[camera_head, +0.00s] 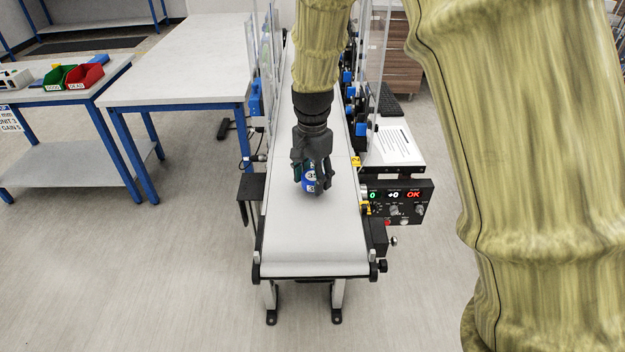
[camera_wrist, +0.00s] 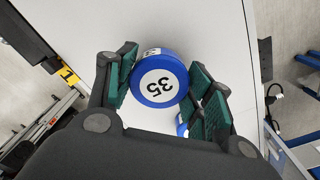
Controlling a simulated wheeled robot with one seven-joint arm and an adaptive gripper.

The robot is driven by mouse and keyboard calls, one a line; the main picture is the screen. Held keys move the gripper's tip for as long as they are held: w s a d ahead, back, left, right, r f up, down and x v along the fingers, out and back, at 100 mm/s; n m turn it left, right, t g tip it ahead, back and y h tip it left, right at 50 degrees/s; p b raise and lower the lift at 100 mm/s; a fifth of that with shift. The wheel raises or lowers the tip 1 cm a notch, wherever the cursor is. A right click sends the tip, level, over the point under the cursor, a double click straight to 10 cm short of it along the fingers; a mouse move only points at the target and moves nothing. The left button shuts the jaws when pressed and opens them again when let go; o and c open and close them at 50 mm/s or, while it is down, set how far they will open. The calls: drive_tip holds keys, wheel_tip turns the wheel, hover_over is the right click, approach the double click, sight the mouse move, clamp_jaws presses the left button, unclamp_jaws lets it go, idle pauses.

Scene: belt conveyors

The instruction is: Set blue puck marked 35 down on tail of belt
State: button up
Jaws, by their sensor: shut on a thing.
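The blue puck marked 35 (camera_wrist: 158,82) has a white top label with black digits. In the head view the puck (camera_head: 309,181) shows only partly between the dark fingers. My gripper (camera_head: 313,178) is shut on the puck, over the near part of the belt (camera_head: 310,240). In the wrist view, the green-lined pads of my gripper (camera_wrist: 160,88) stand on either side of the puck, with the light belt surface (camera_wrist: 190,25) behind it. I cannot tell whether the puck touches the belt. A second small blue and white patch (camera_wrist: 182,126) shows beside the right pad, mostly hidden.
A control box (camera_head: 398,202) with lit displays stands at the belt's right side. Clear guard panels (camera_head: 378,60) line the belt farther back. A grey table (camera_head: 180,75) and red and green bins (camera_head: 84,76) stand to the left. The belt's near end is bare.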

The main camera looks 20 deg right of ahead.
sight(313, 176)
drive_tip(key=shift+f, duration=0.95)
drive_tip(key=shift+f, duration=0.1)
drive_tip(key=o, duration=1)
drive_tip(key=shift+o, duration=0.2)
wheel_tip(313, 176, up, 12)
drive_tip(key=shift+r+b, duration=0.15)
drive_tip(key=shift+b, duration=0.8)
